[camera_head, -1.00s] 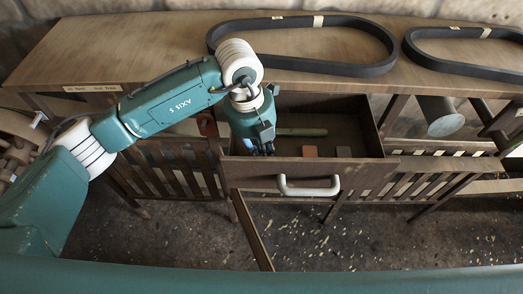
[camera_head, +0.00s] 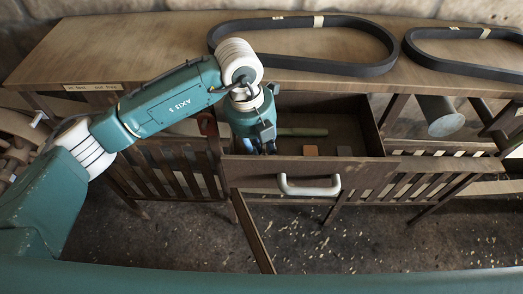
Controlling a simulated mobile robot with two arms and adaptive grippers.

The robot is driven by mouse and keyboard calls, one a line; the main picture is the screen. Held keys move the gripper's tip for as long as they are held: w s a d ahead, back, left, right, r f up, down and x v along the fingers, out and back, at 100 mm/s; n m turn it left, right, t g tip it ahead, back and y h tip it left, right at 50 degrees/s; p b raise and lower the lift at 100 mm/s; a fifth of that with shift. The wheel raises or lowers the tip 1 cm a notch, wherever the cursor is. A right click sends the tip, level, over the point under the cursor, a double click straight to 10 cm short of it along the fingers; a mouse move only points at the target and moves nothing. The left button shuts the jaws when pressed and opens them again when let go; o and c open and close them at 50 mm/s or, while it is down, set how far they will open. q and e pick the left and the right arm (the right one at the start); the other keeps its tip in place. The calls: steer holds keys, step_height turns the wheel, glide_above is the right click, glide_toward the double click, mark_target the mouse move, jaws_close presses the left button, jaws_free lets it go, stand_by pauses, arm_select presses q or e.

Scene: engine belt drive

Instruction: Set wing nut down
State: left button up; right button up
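My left gripper (camera_head: 265,146) reaches down into the left part of an open drawer (camera_head: 262,172). Its fingers are small and dark here, and the drawer's front wall partly hides their tips, so I cannot tell whether they are open or shut. I cannot make out a wing nut at the fingers or in the drawer. My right gripper is not in view.
In the drawer lie a green-handled item (camera_head: 302,132), an orange block (camera_head: 310,150) and a grey block (camera_head: 344,150). The drawer has a pale handle (camera_head: 309,187). Two black belts, a left one (camera_head: 220,48) and a right one (camera_head: 462,62), lie on the wooden bench top (camera_head: 130,50).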

arm_select(q)
steer(key=shift+s+a+r+p, duration=0.1)
steer(key=shift+s+r+p, duration=0.1)
steer(key=shift+p, duration=0.25)
steer(key=shift+w+r+b, duration=0.3)
steer(key=shift+r+b, duration=0.15)
steer(key=shift+b, duration=0.25)
step_height(320, 180, up, 11)
steer(key=a+b, duration=0.1)
steer(key=b, duration=0.1)
steer(key=shift+a+f, duration=0.15)
steer(key=shift+a, duration=0.15)
